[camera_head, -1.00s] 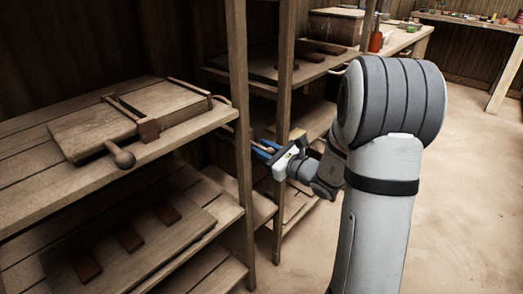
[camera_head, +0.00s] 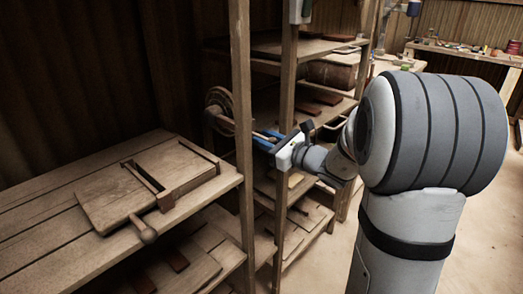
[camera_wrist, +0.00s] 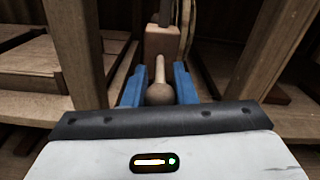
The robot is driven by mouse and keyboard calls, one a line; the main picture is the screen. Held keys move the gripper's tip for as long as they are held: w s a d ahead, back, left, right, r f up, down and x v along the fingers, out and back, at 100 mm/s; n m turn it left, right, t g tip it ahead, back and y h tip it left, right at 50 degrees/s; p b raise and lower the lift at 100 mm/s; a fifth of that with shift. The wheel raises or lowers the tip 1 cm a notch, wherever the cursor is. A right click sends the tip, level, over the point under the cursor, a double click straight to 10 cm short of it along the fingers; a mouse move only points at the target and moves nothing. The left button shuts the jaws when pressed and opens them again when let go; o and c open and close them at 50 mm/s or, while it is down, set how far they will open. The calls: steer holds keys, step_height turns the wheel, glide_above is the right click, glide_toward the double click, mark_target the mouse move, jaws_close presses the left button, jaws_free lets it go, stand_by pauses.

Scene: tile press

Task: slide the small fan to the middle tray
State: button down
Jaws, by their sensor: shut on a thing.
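My gripper (camera_head: 277,141) has its blue fingers closed around a wooden handle with a rounded end, which also shows between the fingers in the wrist view (camera_wrist: 160,80). The handle runs to a wooden block (camera_wrist: 161,42). A round wooden thing with curved rims (camera_head: 220,104), likely the small fan, is beyond the fingers, behind a shelf post in the head view. Its curved edge also shows in the wrist view, right of the block. Its underside is hidden, so I cannot tell whether it touches a shelf. I cannot tell which surface is the middle tray.
Upright posts (camera_head: 241,130) and (camera_head: 287,85) stand close to my gripper. A wooden press board with a knobbed handle (camera_head: 125,195) lies on the left shelf (camera_head: 45,215). Shelves at right hold boards and a box (camera_head: 331,74). The floor at right is open.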

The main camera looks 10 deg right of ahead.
steer(key=shift+r+p, duration=0.55)
steer(key=shift+r, duration=1.2)
steer(key=c, duration=1.2)
jaws_free()
steer(key=shift+s, duration=0.15)
steer(key=shift+s+d, duration=0.2)
steer(key=shift+d, duration=0.05)
steer(key=v, duration=0.7)
steer(key=shift+s, duration=0.15)
